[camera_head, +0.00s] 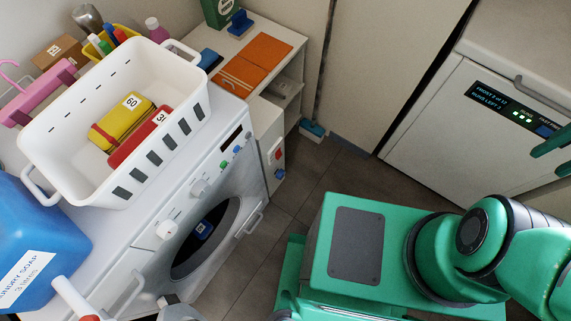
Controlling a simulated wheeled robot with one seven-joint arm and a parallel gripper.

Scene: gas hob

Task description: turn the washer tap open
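Two small knobs, one red (277,154) and one blue (280,173), sit one above the other on the white panel just right of the washer (214,222). They look like the water taps; their open or shut position is too small to tell. The washer's round door is dark, with dials and small buttons on its front. Two green fingertips of my gripper (545,165) show at the right edge, apart and with nothing between them. The rest of the gripper is outside the picture. It is far to the right of the taps and touches neither.
A white basket (58,128) with yellow and red packs stands on the washer. A blue soap jug (38,243) is at the left. A white appliance (450,125) with a lit display stands right. Dark floor (305,190) is free between washer and my green base.

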